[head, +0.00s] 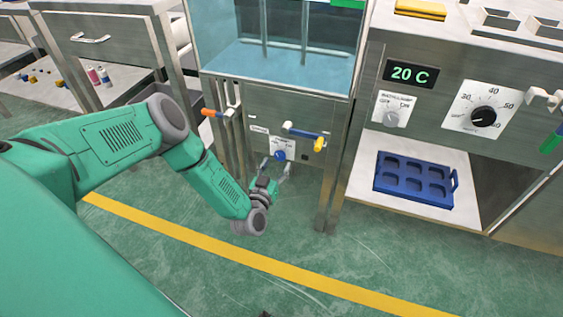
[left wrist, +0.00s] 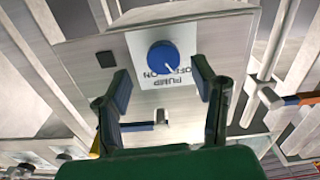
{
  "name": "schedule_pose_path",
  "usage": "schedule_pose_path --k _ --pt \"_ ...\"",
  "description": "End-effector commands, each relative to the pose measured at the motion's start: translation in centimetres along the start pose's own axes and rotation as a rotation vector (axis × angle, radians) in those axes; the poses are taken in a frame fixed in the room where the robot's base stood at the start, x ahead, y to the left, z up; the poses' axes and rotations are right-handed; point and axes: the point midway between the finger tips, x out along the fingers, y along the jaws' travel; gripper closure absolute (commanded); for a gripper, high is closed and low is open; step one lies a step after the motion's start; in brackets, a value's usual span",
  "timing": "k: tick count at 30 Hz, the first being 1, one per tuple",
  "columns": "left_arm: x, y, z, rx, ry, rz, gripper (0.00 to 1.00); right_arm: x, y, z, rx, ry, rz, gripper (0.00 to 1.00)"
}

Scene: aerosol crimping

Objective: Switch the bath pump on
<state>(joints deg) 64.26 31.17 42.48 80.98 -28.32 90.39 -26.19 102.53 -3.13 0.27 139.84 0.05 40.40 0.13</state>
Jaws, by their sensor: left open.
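The pump switch is a round blue knob (head: 280,155) on a white label plate, low on the front of the steel bath cabinet (head: 262,112). In the left wrist view the knob (left wrist: 163,56) has a short white pointer mark, tilted toward the lower right of that picture. The label (left wrist: 168,78) reads PUMP, OFF and ON, upside down there. My left gripper (head: 277,170) is open in front of the knob. In the left wrist view its fingers (left wrist: 161,76) stand on either side of the knob, apart from it. My right gripper is out of view.
A yellow-ended blue valve handle (head: 305,134) is just above the knob, and an orange handle (head: 213,113) is left of it. A water tank (head: 280,60) stands above. A blue tray (head: 415,178) sits on the right shelf. The floor in front is clear.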

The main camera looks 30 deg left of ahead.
Motion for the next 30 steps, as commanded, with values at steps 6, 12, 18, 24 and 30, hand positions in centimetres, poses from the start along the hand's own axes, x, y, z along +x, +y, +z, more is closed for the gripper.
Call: schedule_pose_path --k 6,12,18,24,30 --pt "3.3 -0.1 0.2 -0.002 0.001 -0.001 0.47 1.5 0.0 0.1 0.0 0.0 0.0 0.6" --pt "4.2 -0.1 0.1 -0.001 -0.002 0.0 0.47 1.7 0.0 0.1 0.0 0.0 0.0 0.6" --pt "4.2 0.0 0.0 0.001 -0.002 0.0 0.47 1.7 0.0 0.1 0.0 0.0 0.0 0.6" --pt "4.2 0.0 0.1 -0.001 -0.002 0.0 0.99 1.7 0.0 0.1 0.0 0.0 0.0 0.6" --pt "4.2 0.0 0.1 0.002 -0.003 0.002 0.98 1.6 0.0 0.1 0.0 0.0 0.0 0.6"
